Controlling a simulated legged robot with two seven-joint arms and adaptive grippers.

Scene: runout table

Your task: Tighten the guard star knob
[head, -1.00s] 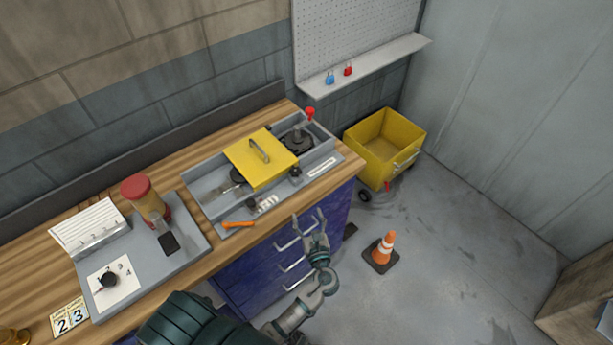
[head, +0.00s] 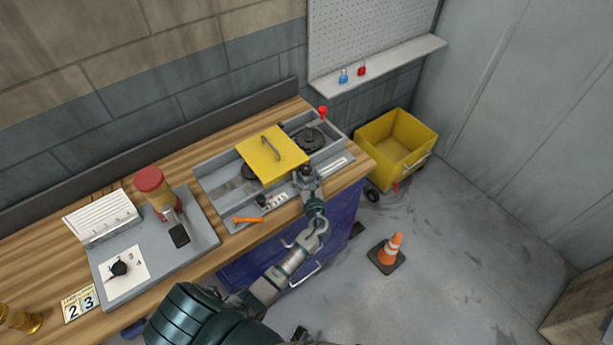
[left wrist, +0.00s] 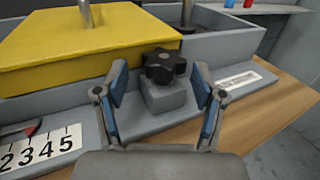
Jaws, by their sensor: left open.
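The black star knob (left wrist: 164,66) sits on a small grey block (left wrist: 166,95) at the front of the grey machine tray, beside the yellow guard (left wrist: 95,46). In the head view the knob (head: 305,171) is partly hidden by my gripper. The yellow guard (head: 268,150) with its handle lies over the tray. My left gripper (head: 308,180) is at the front of the tray, right at the knob. In the left wrist view my left gripper (left wrist: 160,85) is open, its blue-padded fingers on either side of the block and knob, not closed on them.
An orange-handled tool (head: 247,220) lies at the tray's front left. A yellow cart (head: 397,145) and traffic cone (head: 391,249) stand on the floor right of the bench.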

